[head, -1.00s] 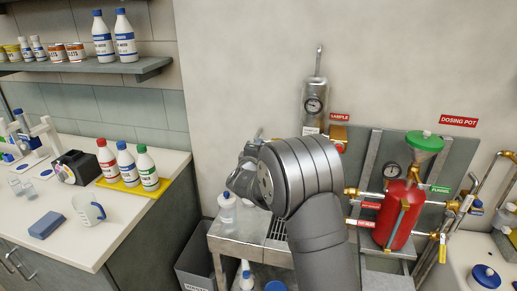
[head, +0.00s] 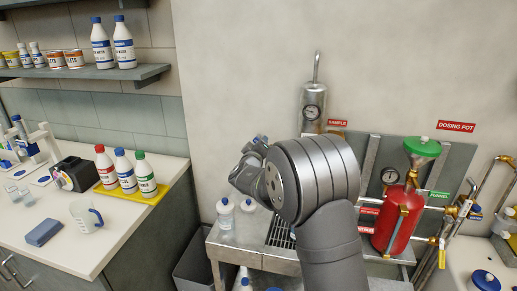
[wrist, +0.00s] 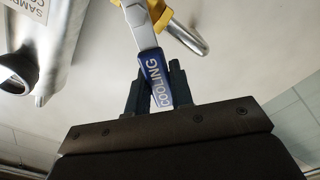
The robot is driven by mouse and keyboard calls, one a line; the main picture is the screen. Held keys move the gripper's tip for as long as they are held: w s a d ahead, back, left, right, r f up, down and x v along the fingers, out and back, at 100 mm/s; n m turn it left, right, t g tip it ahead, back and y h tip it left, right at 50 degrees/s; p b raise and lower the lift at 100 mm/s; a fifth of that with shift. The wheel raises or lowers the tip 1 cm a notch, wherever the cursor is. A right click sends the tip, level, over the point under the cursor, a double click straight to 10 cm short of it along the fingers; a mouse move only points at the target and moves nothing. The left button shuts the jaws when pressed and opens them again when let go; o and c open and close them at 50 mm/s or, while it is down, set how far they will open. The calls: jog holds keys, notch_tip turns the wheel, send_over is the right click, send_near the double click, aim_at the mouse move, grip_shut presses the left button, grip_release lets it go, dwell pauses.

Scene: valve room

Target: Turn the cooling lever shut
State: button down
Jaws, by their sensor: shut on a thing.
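In the wrist view the cooling lever (wrist: 155,68) is a flat silver handle with a blue sleeve marked COOLING. It joins a yellow-brass valve body (wrist: 168,18) at the top. My gripper (wrist: 159,90) is shut on the blue sleeve, with one dark finger on each side of it. The lever runs from the valve down into the jaws, slightly slanted. In the head view my arm hides the lever and the gripper.
The red dosing pot (head: 403,215) with a green-topped funnel (head: 421,148) and brass valves is right of my arm. A metal stand (head: 245,255) with bottles is below. A counter (head: 125,225) with bottles and a jug (head: 86,215) is at left.

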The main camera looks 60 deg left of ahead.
jog(key=m, duration=0.1)
jog(key=w+d+r+m, duration=0.1)
jog(key=shift+r+m, duration=0.1)
jog(key=shift+m, duration=0.3)
jog(key=m, duration=0.1)
jog(key=w+d+m, duration=0.1)
jog(key=shift+r+m, duration=0.35)
jog(key=shift+m, duration=0.05)
jog(key=shift+w+d+r+m, duration=0.1)
jog(key=shift+w+d+m, duration=0.3)
jog(key=shift+m, duration=0.7)
jog(key=shift+w+d+r+m, duration=0.1)
jog(key=shift+w+d+m, duration=0.25)
jog(key=shift+m, duration=0.75)
jog(key=c, duration=1.3)
grip_release()
jog(key=shift+w+d, duration=0.1)
jog(key=shift+o, duration=0.2)
jog(key=v, duration=1.7)
